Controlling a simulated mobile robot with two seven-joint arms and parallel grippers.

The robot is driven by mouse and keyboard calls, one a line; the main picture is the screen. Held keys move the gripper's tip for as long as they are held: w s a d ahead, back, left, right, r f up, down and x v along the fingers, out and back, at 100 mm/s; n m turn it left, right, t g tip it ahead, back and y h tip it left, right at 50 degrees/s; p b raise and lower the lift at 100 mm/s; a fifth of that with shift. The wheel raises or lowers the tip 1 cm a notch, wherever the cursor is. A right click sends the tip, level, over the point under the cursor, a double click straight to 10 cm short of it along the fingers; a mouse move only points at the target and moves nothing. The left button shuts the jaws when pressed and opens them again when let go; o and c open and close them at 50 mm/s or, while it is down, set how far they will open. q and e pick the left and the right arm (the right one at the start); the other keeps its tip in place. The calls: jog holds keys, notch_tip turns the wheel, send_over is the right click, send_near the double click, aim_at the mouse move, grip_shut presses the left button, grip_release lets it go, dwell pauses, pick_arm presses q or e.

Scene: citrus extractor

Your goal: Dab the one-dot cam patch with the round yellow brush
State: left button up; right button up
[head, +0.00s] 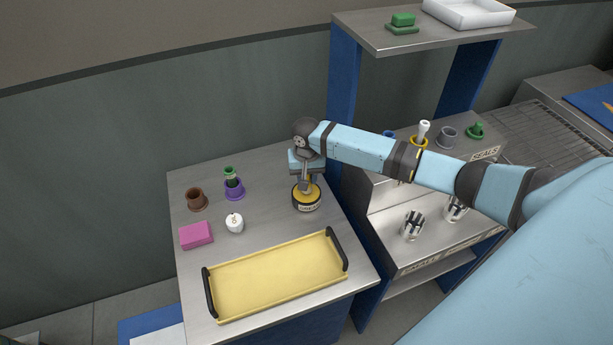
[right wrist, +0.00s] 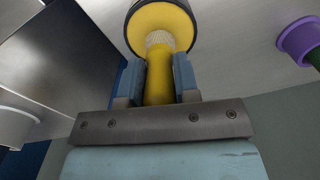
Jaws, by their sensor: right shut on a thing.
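My right gripper (head: 306,184) is over the back right of the left table, pointing down. It is shut on the yellow handle of the brush (right wrist: 159,85). In the right wrist view the pale bristles (right wrist: 160,38) meet the yellow top of a round, dark-rimmed pot (right wrist: 160,14); I cannot tell how deep they go. In the head view this pot (head: 306,205) has a dark label band and stands on the table under the gripper. I cannot make out a one-dot cam patch in either view. My left gripper is not in view.
The left table holds a purple cup (head: 234,193) with a green-topped item, a brown cup (head: 197,200), a white piece (head: 235,224), a pink block (head: 196,235) and a yellow tray (head: 275,278). A steel machine (head: 440,245) and a raised shelf (head: 365,32) stand to the right.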

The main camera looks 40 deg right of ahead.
jog(key=shift+f, duration=0.45)
dwell(0.4)
jog(key=shift+f+p, duration=0.1)
jog(key=shift+p, duration=0.4)
dwell(2.1)
notch_tip(320, 180, up, 5)
jog(key=p, duration=0.5)
jog(key=shift+p, duration=0.3)
jog(key=shift+r, duration=1.05)
